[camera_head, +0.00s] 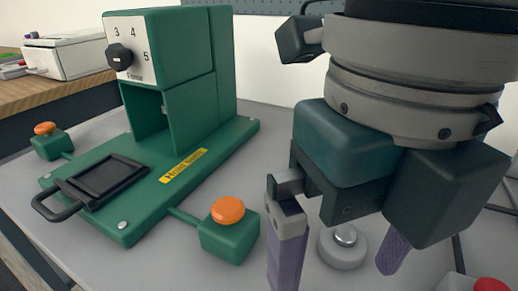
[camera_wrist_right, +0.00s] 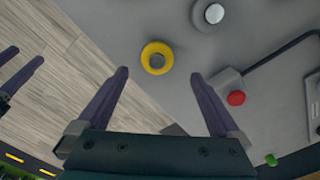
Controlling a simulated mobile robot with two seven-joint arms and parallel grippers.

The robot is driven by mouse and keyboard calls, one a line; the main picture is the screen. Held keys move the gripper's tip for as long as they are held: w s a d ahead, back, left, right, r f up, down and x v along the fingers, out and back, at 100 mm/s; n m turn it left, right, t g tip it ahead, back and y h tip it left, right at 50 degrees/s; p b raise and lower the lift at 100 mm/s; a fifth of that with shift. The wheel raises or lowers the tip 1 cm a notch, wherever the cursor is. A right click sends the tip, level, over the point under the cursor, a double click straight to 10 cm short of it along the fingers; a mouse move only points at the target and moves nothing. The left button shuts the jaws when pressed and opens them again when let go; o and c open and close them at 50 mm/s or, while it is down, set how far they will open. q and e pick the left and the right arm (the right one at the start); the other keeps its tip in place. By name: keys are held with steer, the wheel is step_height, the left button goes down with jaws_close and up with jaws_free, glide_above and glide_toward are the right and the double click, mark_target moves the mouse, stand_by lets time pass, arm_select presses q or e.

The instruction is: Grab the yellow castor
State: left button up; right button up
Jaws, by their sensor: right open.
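The yellow castor (camera_wrist_right: 148,51), a yellow ring around a grey metal centre, sits near the table edge in the right wrist view. It does not show in the head view. My right gripper (camera_wrist_right: 162,100) is open and empty, its purple fingers spread wide. The castor lies beyond the fingertips, between their lines, apart from both. In the head view the right gripper (camera_head: 338,252) points down over the table at right. My left gripper (camera_wrist_right: 32,53) shows partly at the left edge of the wrist view, its fingers apart with nothing visible between them.
A grey-white castor (camera_head: 342,256) stands on the table behind the right fingers. A green press (camera_head: 190,85) with an orange button (camera_head: 228,210) fills the left. A red button (camera_wrist_right: 236,98) with a cable stands right of the yellow castor. Wooden floor lies past the table edge.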

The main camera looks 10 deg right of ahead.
steer(key=f, duration=0.8)
steer(key=shift+s+a+f+b, duration=0.15)
steer(key=shift+s+f+b, duration=0.2)
steer(key=shift+f+b, duration=0.05)
steer(key=c, duration=1.4)
